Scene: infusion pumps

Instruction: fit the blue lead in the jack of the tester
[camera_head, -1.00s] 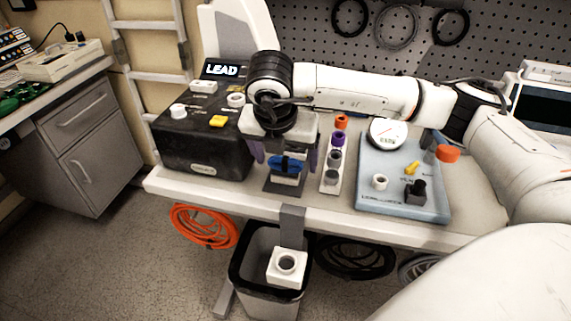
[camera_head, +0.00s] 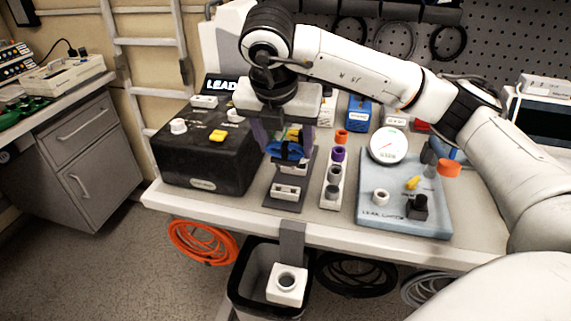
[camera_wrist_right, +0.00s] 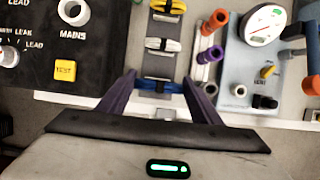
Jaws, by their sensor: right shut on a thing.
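My right gripper (camera_head: 284,150) points down and is shut on the blue lead (camera_head: 287,152), holding it above the dark rack (camera_head: 271,202). In the right wrist view the blue lead (camera_wrist_right: 158,87) shows between the purple fingers, partly hidden behind the gripper body. Beyond it on the rack are a white lead (camera_wrist_right: 162,46) and a yellow lead (camera_wrist_right: 165,17). The black tester (camera_head: 205,160) stands left of the gripper. It has a LEAD display, a yellow button and white round fittings on top. My left gripper is not in view.
Right of the rack stands a pale strip (camera_head: 328,197) with coloured cylinders. Further right is a blue-grey leak check board (camera_head: 377,221) with a gauge (camera_head: 389,146). A bin (camera_head: 242,278) with a white block stands below the table's front edge.

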